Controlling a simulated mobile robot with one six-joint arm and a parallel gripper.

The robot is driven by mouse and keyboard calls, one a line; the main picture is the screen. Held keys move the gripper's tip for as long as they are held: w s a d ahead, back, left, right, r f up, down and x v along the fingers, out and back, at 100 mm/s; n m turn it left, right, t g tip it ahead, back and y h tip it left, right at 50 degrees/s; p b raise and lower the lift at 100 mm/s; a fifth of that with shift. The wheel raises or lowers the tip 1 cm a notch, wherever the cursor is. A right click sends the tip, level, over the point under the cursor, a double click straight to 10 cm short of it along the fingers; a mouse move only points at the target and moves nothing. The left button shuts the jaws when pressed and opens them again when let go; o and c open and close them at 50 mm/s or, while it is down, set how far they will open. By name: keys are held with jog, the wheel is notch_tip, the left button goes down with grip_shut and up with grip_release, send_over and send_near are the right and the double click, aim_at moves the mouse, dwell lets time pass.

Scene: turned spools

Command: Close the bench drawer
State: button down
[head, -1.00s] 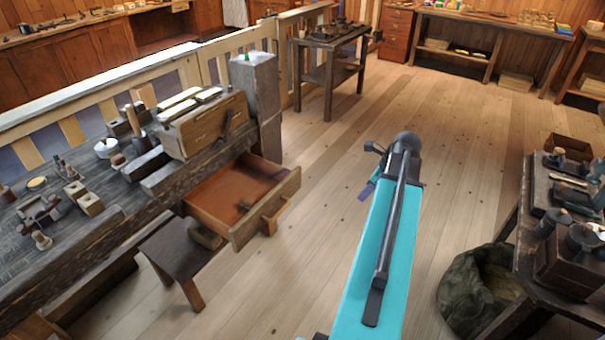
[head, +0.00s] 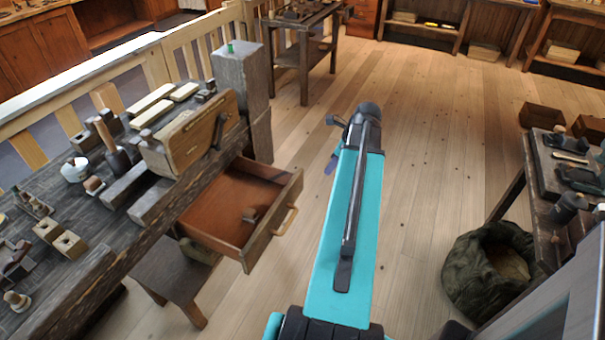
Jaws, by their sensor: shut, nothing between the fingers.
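The bench drawer (head: 215,212) sticks well out of the right end of the dark workbench (head: 125,222). The drawer front (head: 262,232) faces right and carries a light wooden bar handle (head: 285,221). My cyan arm stands to the right of the drawer, with a clear gap of floor between it and the handle.
On the bench are a wooden box (head: 190,138), pale blocks and several turned pieces. A grey post (head: 242,75) stands behind the drawer. A low stool (head: 172,270) is below it. A dark sack (head: 490,268) and another bench are at the right. The middle floor is clear.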

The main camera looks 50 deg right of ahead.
jog(key=shift+w, duration=0.4)
jog(key=shift+f, duration=0.15)
jog(key=w+a+f+p, duration=0.2)
jog(key=w+f, duration=0.5)
jog(key=f, duration=0.2)
jog(key=shift+w, duration=0.15)
dwell(0.7)
